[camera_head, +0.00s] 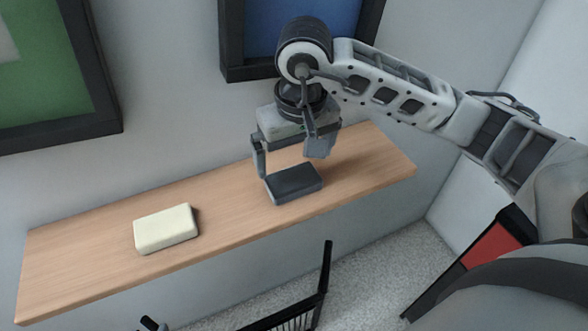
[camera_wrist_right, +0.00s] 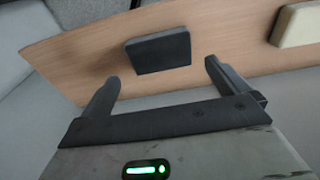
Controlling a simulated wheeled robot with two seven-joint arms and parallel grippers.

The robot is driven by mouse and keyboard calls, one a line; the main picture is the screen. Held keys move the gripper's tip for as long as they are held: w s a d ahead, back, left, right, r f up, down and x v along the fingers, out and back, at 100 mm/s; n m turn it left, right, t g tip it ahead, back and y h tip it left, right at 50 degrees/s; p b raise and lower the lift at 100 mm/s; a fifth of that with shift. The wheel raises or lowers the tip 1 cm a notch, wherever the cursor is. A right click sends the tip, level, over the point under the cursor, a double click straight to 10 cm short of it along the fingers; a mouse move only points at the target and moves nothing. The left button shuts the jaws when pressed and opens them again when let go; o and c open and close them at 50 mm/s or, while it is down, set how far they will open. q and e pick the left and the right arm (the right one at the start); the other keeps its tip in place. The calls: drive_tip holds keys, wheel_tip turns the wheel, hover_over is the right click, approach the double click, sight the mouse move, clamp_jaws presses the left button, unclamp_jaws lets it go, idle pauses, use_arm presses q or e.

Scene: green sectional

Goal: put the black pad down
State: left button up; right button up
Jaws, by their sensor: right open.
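The black pad (camera_head: 294,184) lies flat on the wooden shelf (camera_head: 232,205), right of its middle. It also shows in the right wrist view (camera_wrist_right: 158,52), on the shelf beyond the fingertips. My right gripper (camera_head: 291,163) is above the pad with its fingers apart, one towards each side of it. In the right wrist view my right gripper (camera_wrist_right: 162,72) is open and empty, with a visible gap between its fingertips and the pad. My left gripper is in neither view.
A cream block (camera_head: 166,229) lies on the shelf left of the pad, well apart from it. Dark-framed pictures (camera_head: 50,75) hang on the wall behind. A black rack-like object (camera_head: 295,305) stands below the shelf's front edge. The shelf between block and pad is clear.

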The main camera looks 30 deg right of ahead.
sight(297, 184)
drive_tip(key=r, duration=0.5)
drive_tip(key=shift+s+r, duration=0.25)
drive_tip(key=shift+s, duration=0.1)
drive_tip(key=shift+s+f, duration=0.1)
